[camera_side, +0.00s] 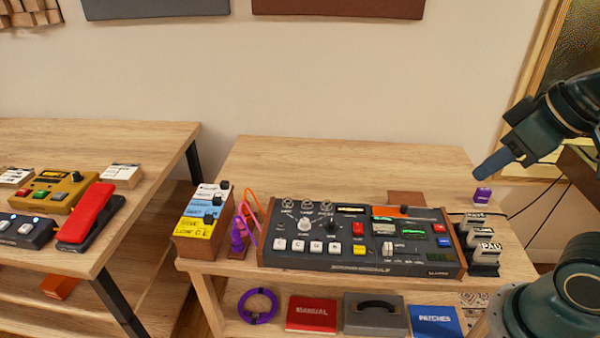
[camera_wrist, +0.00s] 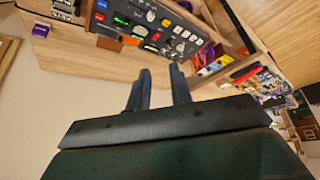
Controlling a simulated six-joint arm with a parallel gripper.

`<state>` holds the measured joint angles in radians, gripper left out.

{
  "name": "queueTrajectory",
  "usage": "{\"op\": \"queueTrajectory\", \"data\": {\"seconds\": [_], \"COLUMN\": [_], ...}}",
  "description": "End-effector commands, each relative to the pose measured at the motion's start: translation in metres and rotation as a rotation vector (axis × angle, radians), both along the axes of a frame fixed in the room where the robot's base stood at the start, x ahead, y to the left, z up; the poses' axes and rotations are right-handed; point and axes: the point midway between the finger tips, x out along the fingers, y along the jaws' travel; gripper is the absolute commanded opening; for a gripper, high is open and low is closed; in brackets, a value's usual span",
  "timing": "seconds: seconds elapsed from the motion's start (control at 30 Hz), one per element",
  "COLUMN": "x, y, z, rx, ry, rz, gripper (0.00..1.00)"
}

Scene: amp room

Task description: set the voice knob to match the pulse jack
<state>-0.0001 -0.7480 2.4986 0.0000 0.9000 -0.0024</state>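A dark console (camera_side: 350,262) with wooden side cheeks stands on the right-hand table; it also shows upside down at the top of the wrist view (camera_wrist: 170,28). A pale knob (camera_side: 304,225) and a dark knob (camera_side: 327,233) sit on its left part, below a row of several round silver jacks (camera_side: 307,205). The labels are too small to read, so I cannot tell which knob is voice or which jack is pulse. My gripper (camera_side: 484,172) is in the air right of and above the console, touching nothing. In the wrist view its two fingers (camera_wrist: 160,72) are apart and empty.
The table (camera_side: 330,165) behind the console is mostly clear.

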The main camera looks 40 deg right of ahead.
Motion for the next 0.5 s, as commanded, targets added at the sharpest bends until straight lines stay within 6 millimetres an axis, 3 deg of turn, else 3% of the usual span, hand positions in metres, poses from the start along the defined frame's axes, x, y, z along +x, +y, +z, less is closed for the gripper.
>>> {"op": "queueTrajectory", "data": {"seconds": [0.03,0.1,0.27,0.5], "x": [0.001,0.004,0.017,0.056], "y": [0.000,0.000,0.002,0.005], "z": [0.001,0.002,0.007,0.015], "rx": [-0.002,-0.007,-0.032,-0.098], "ry": [0.002,0.006,0.027,0.081], "rz": [0.004,0.015,0.070,0.223], "gripper": [0.31,0.44,0.44,0.44]}}
